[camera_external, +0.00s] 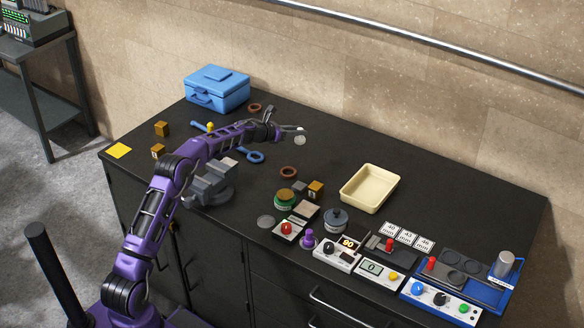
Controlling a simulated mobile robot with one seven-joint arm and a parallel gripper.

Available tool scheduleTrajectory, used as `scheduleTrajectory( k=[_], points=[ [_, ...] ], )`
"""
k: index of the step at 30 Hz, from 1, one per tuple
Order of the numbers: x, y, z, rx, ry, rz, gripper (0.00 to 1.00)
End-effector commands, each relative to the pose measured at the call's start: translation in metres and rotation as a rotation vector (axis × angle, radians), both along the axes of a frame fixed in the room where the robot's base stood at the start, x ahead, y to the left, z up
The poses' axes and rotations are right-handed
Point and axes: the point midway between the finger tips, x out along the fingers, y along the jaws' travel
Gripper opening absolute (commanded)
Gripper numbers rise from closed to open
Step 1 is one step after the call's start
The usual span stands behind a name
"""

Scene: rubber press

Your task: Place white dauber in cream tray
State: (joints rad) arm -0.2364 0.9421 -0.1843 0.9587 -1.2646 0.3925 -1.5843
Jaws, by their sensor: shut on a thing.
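My gripper (298,130) is at the end of my purple arm, above the back middle of the black workbench. It is shut on a small white thing, the white dauber (300,140), whose pale round end hangs just below the fingertips. The rest of the dauber is too small or hidden to tell. The cream tray (369,188) is a shallow rectangular tray on the bench, to the right of my gripper and nearer the camera. It looks empty. The dauber is apart from the tray.
A blue toolbox (217,90) stands at the back left. A grey vise (210,185) is below my arm. Several jars, blocks and control boxes crowd the front, including a green jar (285,199) and a dark jar (336,220). The bench between gripper and tray is mostly clear.

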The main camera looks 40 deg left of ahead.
Motion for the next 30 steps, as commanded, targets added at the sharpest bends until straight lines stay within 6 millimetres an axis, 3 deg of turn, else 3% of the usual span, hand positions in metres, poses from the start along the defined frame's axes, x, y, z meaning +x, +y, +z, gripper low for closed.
scheduleTrajectory(
  k=[1, 6, 9, 12, 18, 22, 30],
  points=[
    [0.000, -0.034, -0.002, -0.001, 0.001, -0.015, 0.00],
    [-0.005, -0.125, -0.009, 0.000, 0.001, -0.039, 0.00],
    [-0.012, -0.175, -0.012, 0.000, 0.002, -0.053, 0.00],
    [-0.019, -0.210, -0.015, -0.001, 0.001, -0.059, 0.00],
    [-0.028, -0.244, -0.017, 0.002, 0.000, -0.067, 0.00],
    [-0.030, -0.253, -0.022, 0.002, 0.000, -0.069, 0.00],
    [-0.031, -0.255, -0.071, 0.002, 0.001, -0.069, 0.00]
  ],
)
